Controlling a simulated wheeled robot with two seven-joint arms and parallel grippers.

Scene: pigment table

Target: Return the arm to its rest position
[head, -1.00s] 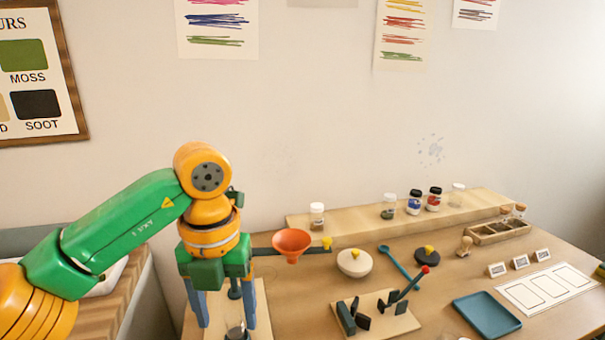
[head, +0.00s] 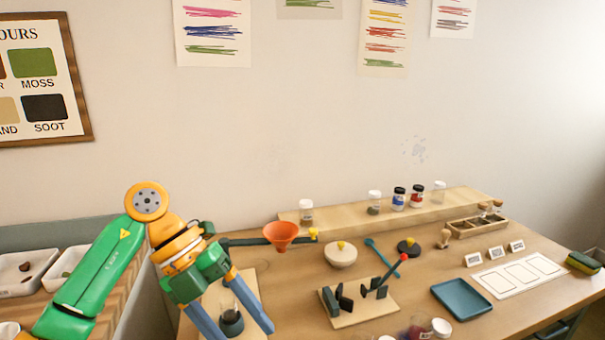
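My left arm, green and orange, comes in from the left. Its gripper (head: 239,334) has two blue fingers spread wide apart, pointing down and to the right, with nothing held between them. Behind the fingers, a glass vessel with a dark lower part (head: 231,318) stands on a wooden stand base (head: 249,288). An orange funnel (head: 281,233) sits on a dark arm beside the gripper, apart from the fingers. My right gripper is not in view.
Jars line a wooden riser (head: 345,215) at the back. Small jars (head: 441,327) show at the front edge.

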